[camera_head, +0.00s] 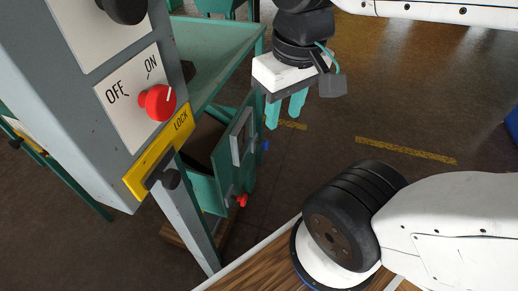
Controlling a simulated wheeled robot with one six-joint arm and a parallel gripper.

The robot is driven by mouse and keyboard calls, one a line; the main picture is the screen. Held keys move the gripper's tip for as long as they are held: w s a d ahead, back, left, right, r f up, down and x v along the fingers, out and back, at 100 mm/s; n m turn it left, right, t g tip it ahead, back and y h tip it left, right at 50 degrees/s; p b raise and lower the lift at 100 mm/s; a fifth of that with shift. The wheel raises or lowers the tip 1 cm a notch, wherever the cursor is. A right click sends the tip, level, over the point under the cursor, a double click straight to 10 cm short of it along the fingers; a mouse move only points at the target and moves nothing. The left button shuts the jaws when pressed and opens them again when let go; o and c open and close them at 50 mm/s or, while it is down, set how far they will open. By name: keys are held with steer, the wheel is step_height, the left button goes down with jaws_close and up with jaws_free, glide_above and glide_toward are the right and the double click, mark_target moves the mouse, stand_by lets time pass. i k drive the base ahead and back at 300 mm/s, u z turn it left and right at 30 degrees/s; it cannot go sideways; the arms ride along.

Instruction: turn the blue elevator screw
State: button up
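A small blue knob (266,146), which looks like the blue elevator screw, shows at the right edge of the green machine housing, at mid-picture. Only a small part of it is visible. My gripper (283,119) hangs above it and slightly to its right, pointing down. Its two teal fingers are apart with nothing between them. The fingertips appear clear of the blue knob, but I cannot tell the depth between them.
A red knob (242,200) sits lower on the green housing (228,165). A grey control box (90,100) with a red OFF/ON switch (157,103) and a yellow LOCK plate (160,152) fills the left. A green tray (215,55) lies behind. The floor to the right is open.

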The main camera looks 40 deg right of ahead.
mark_target(267, 145)
steer(key=z, duration=0.05)
steer(key=k, duration=1.1)
steer(key=u, duration=0.3)
steer(key=i, duration=0.9)
steer(key=z, duration=0.3)
steer(key=k, duration=0.65)
steer(key=z, duration=0.55)
steer(key=i, duration=1.7)
steer(key=u, duration=0.3)
